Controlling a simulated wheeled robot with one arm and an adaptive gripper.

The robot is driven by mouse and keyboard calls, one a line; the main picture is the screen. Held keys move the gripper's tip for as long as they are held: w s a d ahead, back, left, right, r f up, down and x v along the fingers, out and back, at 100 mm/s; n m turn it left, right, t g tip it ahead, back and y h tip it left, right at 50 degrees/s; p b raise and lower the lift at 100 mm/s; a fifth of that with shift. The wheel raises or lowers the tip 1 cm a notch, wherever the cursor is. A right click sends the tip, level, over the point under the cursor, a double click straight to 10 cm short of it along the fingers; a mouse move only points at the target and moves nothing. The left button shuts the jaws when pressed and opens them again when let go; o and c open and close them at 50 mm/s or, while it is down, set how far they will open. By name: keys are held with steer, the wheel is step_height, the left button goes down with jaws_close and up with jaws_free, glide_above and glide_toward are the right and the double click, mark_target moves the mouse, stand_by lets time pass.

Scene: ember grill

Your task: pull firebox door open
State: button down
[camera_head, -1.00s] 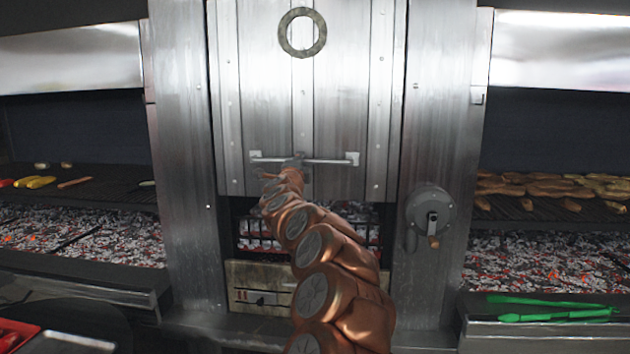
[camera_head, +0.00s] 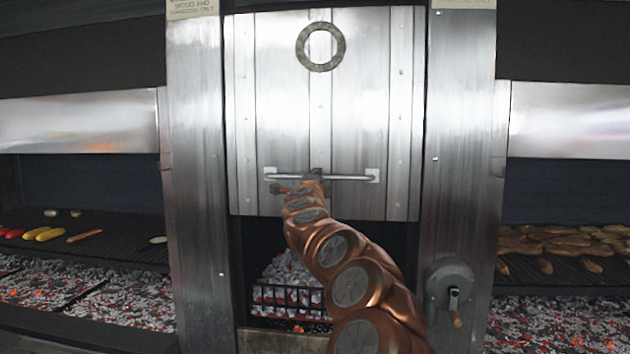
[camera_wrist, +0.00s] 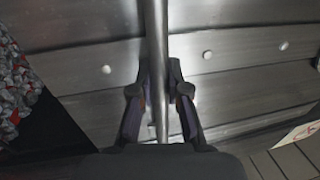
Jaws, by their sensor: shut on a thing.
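The firebox door (camera_head: 280,105) is a riveted steel panel with a dark ring near its top. It stands partly raised, with a gap below its lower edge showing glowing coals (camera_head: 288,275) behind a small grate. Its horizontal bar handle (camera_head: 345,178) crosses the lower part of the door. My gripper (camera_head: 315,178) is shut on the bar near its middle. In the wrist view the bar (camera_wrist: 157,60) runs between the two fingers of my gripper (camera_wrist: 160,100). My arm hides part of the opening's right side.
Steel posts flank the door. A round crank housing (camera_head: 452,285) with a handle sits on the right post. Grills over hot coals lie on both sides, with vegetables (camera_head: 50,234) left and browned food (camera_head: 560,240) right.

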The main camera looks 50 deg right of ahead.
steer(key=shift+r, duration=0.2)
steer(key=c, duration=1.4)
jaws_free()
steer(key=shift+s+a, duration=0.1)
steer(key=shift+a, duration=0.05)
steer(key=shift+o, duration=1.3)
steer(key=shift+f, duration=0.1)
steer(key=v, duration=1.2)
